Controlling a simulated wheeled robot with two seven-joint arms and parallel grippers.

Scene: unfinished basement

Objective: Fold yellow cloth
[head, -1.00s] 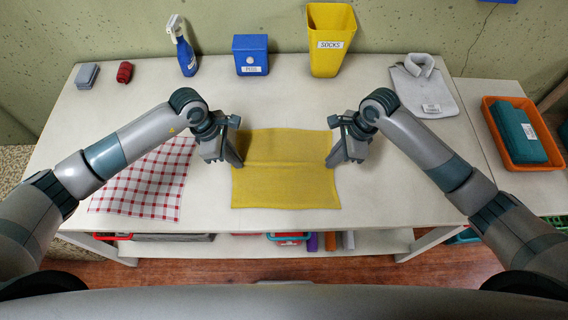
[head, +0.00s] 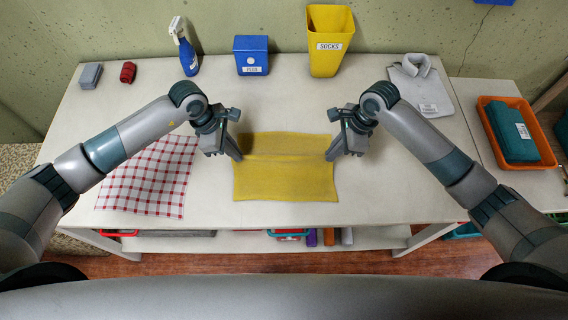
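The yellow cloth (head: 285,180) lies flat on the white table, with a crease or fold line running across its upper part. My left gripper (head: 237,157) is at the cloth's left edge, level with that crease. My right gripper (head: 330,157) is at the right edge at about the same height. Both point down and hide small parts of the cloth's side edges. The fingertips are too small to tell whether they are open or hold the cloth.
A red checked cloth (head: 148,178) lies left of the yellow one. A spray bottle (head: 188,56), a blue box (head: 251,55), a yellow socks bin (head: 328,42) and a folded grey shirt (head: 420,84) stand or lie along the back. An orange basket (head: 548,150) is at right.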

